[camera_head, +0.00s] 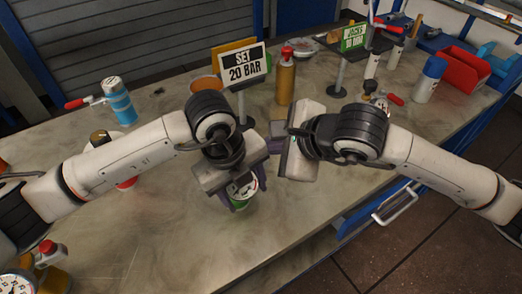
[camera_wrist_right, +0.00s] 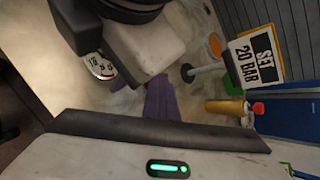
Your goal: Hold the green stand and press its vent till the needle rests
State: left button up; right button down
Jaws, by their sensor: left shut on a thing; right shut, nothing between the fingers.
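The green stand (camera_head: 240,206) is upright near the table's front edge, with a round white gauge on it. My left gripper (camera_head: 242,193) comes down over it, its purple-grey fingers shut on the stand from both sides. The gauge face (camera_wrist_right: 101,66) also shows in the right wrist view, partly covered by the left gripper; I cannot read its needle surely. My right gripper (camera_head: 272,142) is shut and empty, to the upper right of the stand and apart from it. Its purple fingers (camera_wrist_right: 158,102) show in the right wrist view. I cannot make out the vent.
A "SET 20 BAR" sign (camera_head: 243,65) stands behind my left gripper. An amber bottle with a red cap (camera_head: 286,78) is behind my right one. A blue bottle (camera_head: 119,102) is at left, a red bin (camera_head: 463,72) at right.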

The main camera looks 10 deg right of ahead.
jog(key=shift+r, duration=0.9)
jog(key=shift+r, duration=2.55)
pick_arm(q)
jog(key=o, duration=1.6)
jog(key=shift+o, duration=0.2)
jog(key=shift+r, duration=0.1)
jog(key=r, duration=0.4)
jog(key=a+r, duration=0.1)
jog(key=r, duration=0.2)
jog(key=s+a+r, duration=0.1)
jog(key=r, duration=0.3)
jog(key=shift+r, duration=0.3)
